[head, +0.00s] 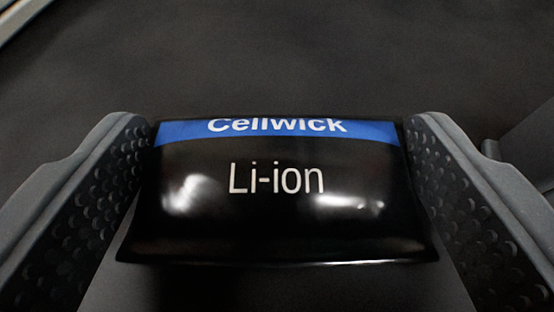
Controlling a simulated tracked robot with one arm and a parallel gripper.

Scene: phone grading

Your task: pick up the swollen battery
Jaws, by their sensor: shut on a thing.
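The swollen battery (278,215) is a black, glossy, bulging pack with a blue band reading "Cellwick" and white "Li-ion" lettering. It fills the middle of the head view. My gripper (280,190) is shut on it, with one dark, studded finger pad at its left edge and one at its right edge. The battery's underside is hidden, so I cannot tell how far it is from the surface below.
A dark grey, plain surface (270,55) fills the background beyond the battery. A pale edge strip (22,14) crosses the top left corner. A dark grey shape (528,145) shows at the right edge, partly behind my right finger.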

